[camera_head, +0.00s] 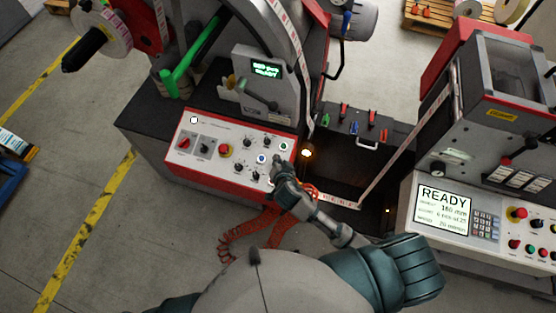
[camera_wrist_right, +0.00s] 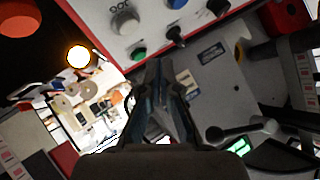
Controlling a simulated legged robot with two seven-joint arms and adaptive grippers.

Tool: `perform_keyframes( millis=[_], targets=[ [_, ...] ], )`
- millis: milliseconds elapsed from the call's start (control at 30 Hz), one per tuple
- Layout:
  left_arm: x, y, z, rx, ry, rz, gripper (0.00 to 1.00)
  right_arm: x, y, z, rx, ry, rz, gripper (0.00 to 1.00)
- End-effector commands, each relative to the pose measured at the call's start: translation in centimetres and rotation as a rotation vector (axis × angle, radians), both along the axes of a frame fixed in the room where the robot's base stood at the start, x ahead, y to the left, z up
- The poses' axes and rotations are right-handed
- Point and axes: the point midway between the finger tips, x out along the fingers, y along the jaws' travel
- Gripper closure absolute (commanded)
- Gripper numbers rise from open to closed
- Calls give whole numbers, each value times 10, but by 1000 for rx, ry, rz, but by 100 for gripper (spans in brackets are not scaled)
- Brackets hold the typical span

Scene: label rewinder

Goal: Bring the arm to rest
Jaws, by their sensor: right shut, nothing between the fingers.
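My right gripper (camera_head: 279,163) is at the right end of the white control panel (camera_head: 215,165), close to its round buttons and knobs. In the right wrist view the gripper (camera_wrist_right: 158,68) has its fingers together with nothing between them, just below the panel's edge in the picture. A green button (camera_wrist_right: 138,53) and a black toggle (camera_wrist_right: 176,36) are near the fingertips there. From these views I cannot tell whether the fingertips touch the panel. My left gripper is not in view.
A glowing lamp (camera_head: 306,153) is right of the gripper. A paper web (camera_head: 340,202) runs to the right machine, whose screen (camera_head: 443,209) reads READY. Open floor (camera_head: 160,250) lies at lower left.

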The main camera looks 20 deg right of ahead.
Motion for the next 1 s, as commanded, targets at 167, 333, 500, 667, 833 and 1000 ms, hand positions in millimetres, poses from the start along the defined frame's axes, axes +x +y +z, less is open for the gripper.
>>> perform_keyframes(
  millis=[167,333,500,667,833,1000],
  targets=[
    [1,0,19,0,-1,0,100,-4,2,19,0,1,0,100],
    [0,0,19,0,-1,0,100,-5,3,19,-1,1,0,100],
    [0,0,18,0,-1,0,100,-5,3,18,-1,1,0,100],
    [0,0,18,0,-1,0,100,-4,3,19,-1,1,0,100],
    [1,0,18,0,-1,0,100,-10,1,16,-12,19,4,100],
    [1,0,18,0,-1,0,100,-58,-20,-3,-126,200,74,100]
  ],
)
